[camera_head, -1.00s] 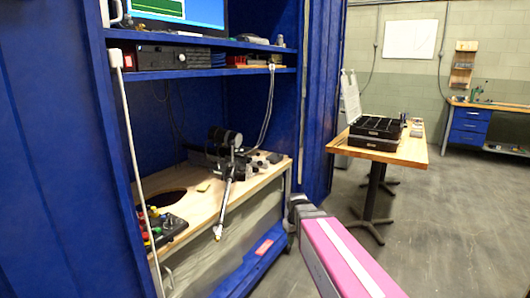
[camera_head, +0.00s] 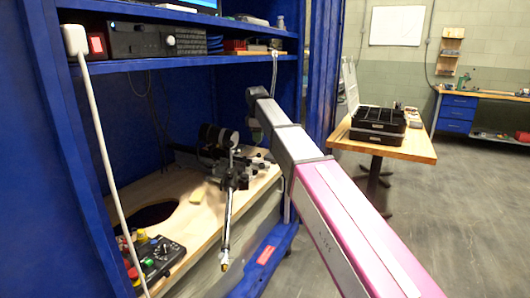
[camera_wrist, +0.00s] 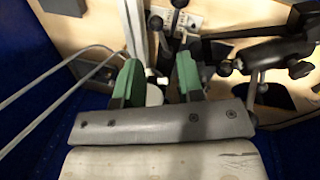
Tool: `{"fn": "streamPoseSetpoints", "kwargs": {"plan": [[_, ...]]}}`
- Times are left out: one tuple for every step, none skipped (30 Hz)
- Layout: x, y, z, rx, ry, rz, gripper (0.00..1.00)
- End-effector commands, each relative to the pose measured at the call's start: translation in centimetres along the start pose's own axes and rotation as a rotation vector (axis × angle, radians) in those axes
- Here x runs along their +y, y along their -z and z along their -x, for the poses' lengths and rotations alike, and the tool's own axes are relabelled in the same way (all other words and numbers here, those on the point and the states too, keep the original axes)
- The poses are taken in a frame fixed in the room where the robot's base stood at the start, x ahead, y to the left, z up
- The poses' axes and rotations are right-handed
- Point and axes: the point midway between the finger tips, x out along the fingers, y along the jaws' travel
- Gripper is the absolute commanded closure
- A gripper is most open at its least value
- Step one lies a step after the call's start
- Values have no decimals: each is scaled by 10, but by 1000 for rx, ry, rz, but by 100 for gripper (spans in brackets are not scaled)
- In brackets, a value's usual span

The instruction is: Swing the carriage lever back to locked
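My gripper (camera_wrist: 158,75) has two green fingers standing apart with a gap between them. A small white-tipped part and a pale round piece show in the gap, apparently beyond the fingers and not gripped. Dark levers with black knobs (camera_wrist: 155,23) stand just past the fingertips in the wrist view; I cannot tell which is the carriage lever. A dark carriage assembly with black cylinders (camera_head: 214,138) sits on the wooden bench in the head view. A black arm with knobs (camera_wrist: 262,57) lies to the right in the wrist view. In the head view my gripper is not clear behind my arm.
The wooden bench top (camera_head: 170,188) has a round hole and a control box (camera_head: 155,258) at front left. A silver rod (camera_head: 228,215) hangs over its front edge. Thin metal rods (camera_wrist: 55,85) lie left of my gripper. A shelf (camera_head: 200,60) spans above; blue walls close the sides.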

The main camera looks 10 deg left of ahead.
Motion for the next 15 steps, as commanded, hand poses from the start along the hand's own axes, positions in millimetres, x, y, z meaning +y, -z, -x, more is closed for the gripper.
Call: {"fn": "streamPoseSetpoints", "kwargs": {"plan": [[2,5,6,1,-2,14,65],[2,6,7,1,-3,20,65],[2,7,7,1,-3,26,65],[2,8,6,1,-3,27,65],[1,8,4,1,-2,28,65],[1,7,0,0,-2,27,65],[1,7,-4,0,-1,27,65],[1,7,-8,0,-1,27,65],[1,7,-14,0,0,26,65],[1,7,-19,0,-1,26,65],[1,7,-24,0,-1,25,65],[1,6,-31,0,-1,25,65],[1,6,-37,0,0,25,65],[1,6,-43,0,0,25,65],[1,6,-50,0,-1,24,65]]}}
